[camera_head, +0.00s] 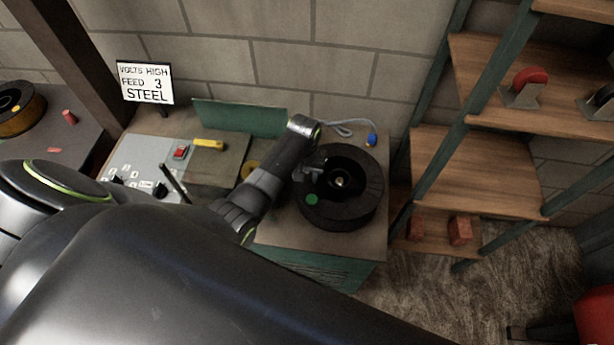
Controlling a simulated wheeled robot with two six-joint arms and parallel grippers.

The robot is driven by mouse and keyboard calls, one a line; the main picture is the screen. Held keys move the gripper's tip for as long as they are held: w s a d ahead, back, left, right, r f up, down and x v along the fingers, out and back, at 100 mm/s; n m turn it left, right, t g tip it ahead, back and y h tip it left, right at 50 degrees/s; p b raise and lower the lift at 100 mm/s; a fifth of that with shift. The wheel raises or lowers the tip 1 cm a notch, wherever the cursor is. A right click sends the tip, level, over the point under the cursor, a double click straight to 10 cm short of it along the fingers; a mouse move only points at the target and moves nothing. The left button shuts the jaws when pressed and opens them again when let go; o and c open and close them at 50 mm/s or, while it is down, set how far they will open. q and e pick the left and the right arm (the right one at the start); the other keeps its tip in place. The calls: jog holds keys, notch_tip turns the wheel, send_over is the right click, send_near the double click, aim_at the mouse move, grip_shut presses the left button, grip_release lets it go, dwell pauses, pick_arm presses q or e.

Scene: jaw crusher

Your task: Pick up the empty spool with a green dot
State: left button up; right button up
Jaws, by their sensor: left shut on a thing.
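The black spool with a green dot (353,212) lies flat at the right end of the green workbench in the head view. The green dot (312,199) is on its left side, and a hub shows in its middle. My left gripper (312,172) reaches in from the left and is shut on the spool's upper left rim. The fingertips are small and partly hidden by the wrist. My right gripper is not in view.
A control panel (137,160) with a red switch and a yellow-handled tool (208,145) are left on the bench (270,233). A sign (145,83) stands behind. A blue-ended cable (371,139) lies behind the spool. Wooden shelves (478,170) rise at the right. Another spool (20,120) lies far left.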

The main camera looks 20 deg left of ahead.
pick_arm(q)
notch_tip(320, 180, up, 16)
jog(key=p, duration=0.1)
jog(key=shift+r+p, duration=0.15)
jog(key=shift+p, duration=0.2)
dwell(0.4)
